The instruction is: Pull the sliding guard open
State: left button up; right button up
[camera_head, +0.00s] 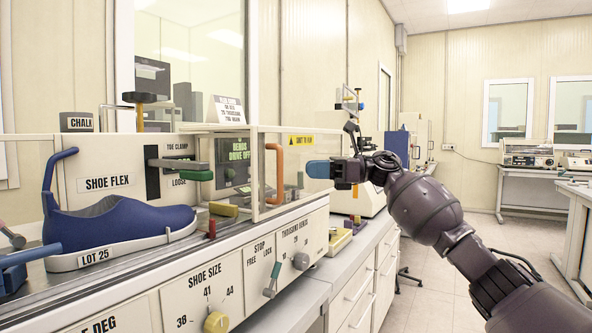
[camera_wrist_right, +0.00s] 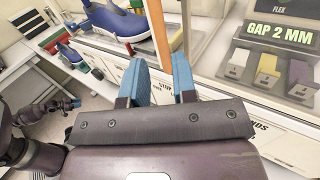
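The sliding guard (camera_head: 299,195) is a clear panel in a pale frame at the right end of the shoe-flex machine. An upright orange handle (camera_head: 276,174) is on it; the handle also shows in the right wrist view (camera_wrist_right: 157,30). My right gripper (camera_head: 312,169), with blue fingers, is just right of the handle at about its height in the head view. In the right wrist view its fingers (camera_wrist_right: 161,78) are apart, and the orange bar lies beyond and in line with the gap between them. Contact cannot be told.
A blue shoe (camera_head: 120,228) sits on the machine beside a blue lever (camera_head: 50,185). Knobs (camera_head: 216,321) and a grey switch (camera_head: 270,280) are on the front panel. A sign with coloured blocks (camera_wrist_right: 267,68) stands behind clear panel. The aisle floor at right is open.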

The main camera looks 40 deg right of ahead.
pick_arm(q)
jog(key=shift+a, duration=0.1)
pick_arm(e)
jog(key=shift+v, duration=1.25)
